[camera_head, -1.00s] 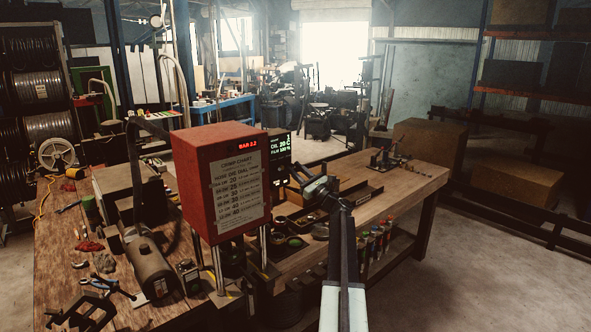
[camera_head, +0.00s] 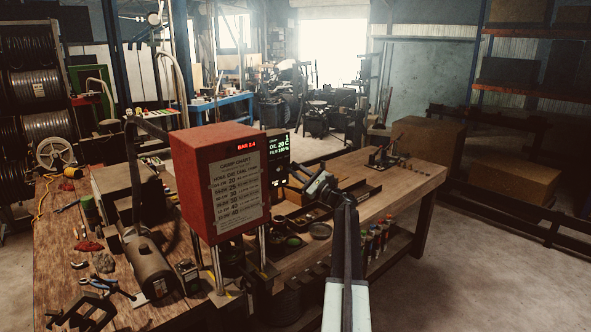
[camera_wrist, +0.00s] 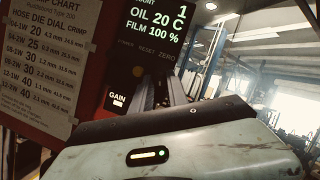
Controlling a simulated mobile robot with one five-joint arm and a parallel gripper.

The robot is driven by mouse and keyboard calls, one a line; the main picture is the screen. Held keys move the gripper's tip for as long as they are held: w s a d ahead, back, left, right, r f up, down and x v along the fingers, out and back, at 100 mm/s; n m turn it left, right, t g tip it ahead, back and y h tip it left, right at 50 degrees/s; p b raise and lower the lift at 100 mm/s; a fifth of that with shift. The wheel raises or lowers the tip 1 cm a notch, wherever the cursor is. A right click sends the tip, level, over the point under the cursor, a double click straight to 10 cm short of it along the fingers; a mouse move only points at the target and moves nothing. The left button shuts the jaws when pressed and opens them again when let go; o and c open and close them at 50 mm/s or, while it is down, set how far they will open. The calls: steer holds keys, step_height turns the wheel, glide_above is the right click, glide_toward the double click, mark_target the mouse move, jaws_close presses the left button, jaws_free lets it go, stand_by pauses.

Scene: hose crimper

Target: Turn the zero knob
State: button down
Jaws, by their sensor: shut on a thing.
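The red crimper housing (camera_head: 205,160) stands on the workbench, with a black control panel (camera_head: 277,150) at its right side. In the wrist view the panel (camera_wrist: 150,45) reads "OIL 20 C" and "FILM 100 %", with POWER, RESET and ZERO labels below. My gripper (camera_wrist: 177,92) reaches the panel just under the ZERO label (camera_wrist: 167,57). Its fingers are shut on the zero knob, which they hide. In the head view my gripper (camera_head: 296,174) is at the panel's lower right.
A crimp chart (camera_head: 238,189) is on the housing front, under a red display (camera_head: 247,147) reading BAR 2.4. Tools and a dark cylindrical motor (camera_head: 148,267) lie on the left bench. The wooden bench top (camera_head: 400,190) at right is mostly clear.

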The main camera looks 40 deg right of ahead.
steer(key=shift+d+r+n+g+y+p, duration=0.1)
steer(key=shift+n+g+y+p, duration=0.35)
steer(key=shift+n, duration=0.75)
steer(key=c, duration=1.6)
jaws_free()
steer(key=shift+o, duration=0.2)
steer(key=b+v, duration=0.2)
steer(key=v, duration=0.6)
